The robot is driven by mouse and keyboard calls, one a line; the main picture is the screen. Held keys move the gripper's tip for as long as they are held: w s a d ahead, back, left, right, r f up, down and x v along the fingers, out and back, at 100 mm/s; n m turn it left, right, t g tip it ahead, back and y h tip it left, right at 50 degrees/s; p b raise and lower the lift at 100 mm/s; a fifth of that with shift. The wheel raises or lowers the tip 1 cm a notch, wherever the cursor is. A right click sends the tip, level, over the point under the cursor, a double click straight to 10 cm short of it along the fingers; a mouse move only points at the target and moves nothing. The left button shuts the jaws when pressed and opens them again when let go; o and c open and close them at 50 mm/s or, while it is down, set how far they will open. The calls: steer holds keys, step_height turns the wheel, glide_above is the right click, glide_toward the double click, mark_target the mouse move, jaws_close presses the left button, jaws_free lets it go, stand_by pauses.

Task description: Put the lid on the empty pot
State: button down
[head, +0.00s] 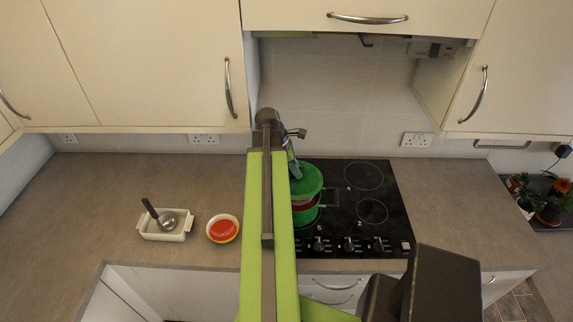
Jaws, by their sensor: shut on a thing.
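A green lid (311,181) is over the left part of the black hob. My gripper (295,168) is shut on it, near its left side. A green pot (309,218) stands on the hob below and in front of the lid. A strip of its reddish inside shows under the lid's front edge, so the lid appears raised and apart from the rim here. My green arm hides the left side of the pot and part of the lid. The pot's bottom inside cannot be seen.
The hob's right side (388,190) is clear. Wall cabinets (150,60) hang above. Potted plants (549,212) are far right.

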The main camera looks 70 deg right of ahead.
mark_target(294, 178)
steer(key=shift+s+f, duration=0.1)
step_height(294, 178, down, 5)
steer(key=b, duration=0.5)
steer(key=shift+f+b, duration=0.2)
steer(key=shift+b, duration=0.1)
steer(key=shift+f, duration=0.1)
steer(key=shift+f+b, duration=0.4)
steer(key=shift+b, duration=0.1)
steer(key=c, duration=1.3)
jaws_free()
steer(key=shift+o, duration=0.2)
steer(key=shift+r, duration=0.1)
